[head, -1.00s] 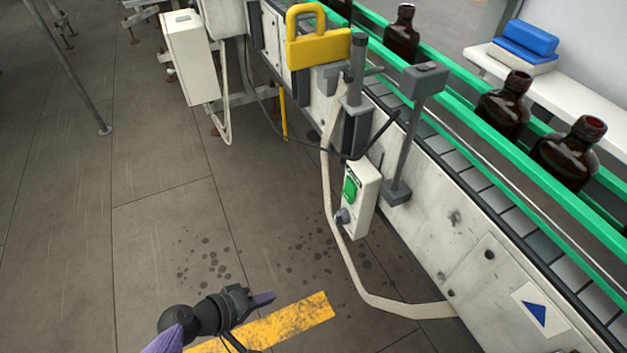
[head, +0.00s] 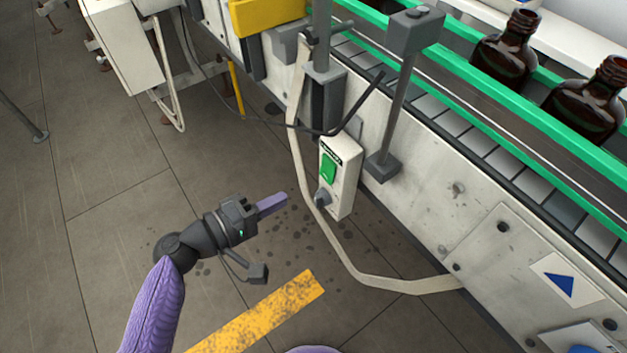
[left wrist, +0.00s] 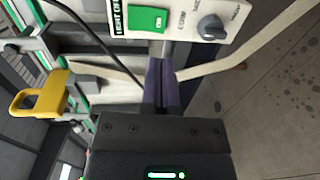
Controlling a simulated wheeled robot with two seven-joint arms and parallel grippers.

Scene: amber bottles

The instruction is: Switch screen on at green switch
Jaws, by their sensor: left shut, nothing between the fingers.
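A white control box (head: 345,182) is mounted on the conveyor's side. It carries a green switch (head: 328,167) and a dark rotary knob (head: 323,199) below it. My left gripper (head: 276,203) is shut and empty, to the left of the box and a little lower in the head view, apart from it. In the left wrist view the shut fingers (left wrist: 160,70) point toward the box, with the green switch (left wrist: 148,20) just beyond their tips and the knob (left wrist: 210,27) to the right. I cannot tell which way the switch is tipped. My right gripper is not in view.
A pale cable (head: 345,263) hangs below the box. A grey post (head: 393,120) stands to its right, and a dark rod crosses above it. Amber bottles (head: 507,50) stand on the conveyor between green rails.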

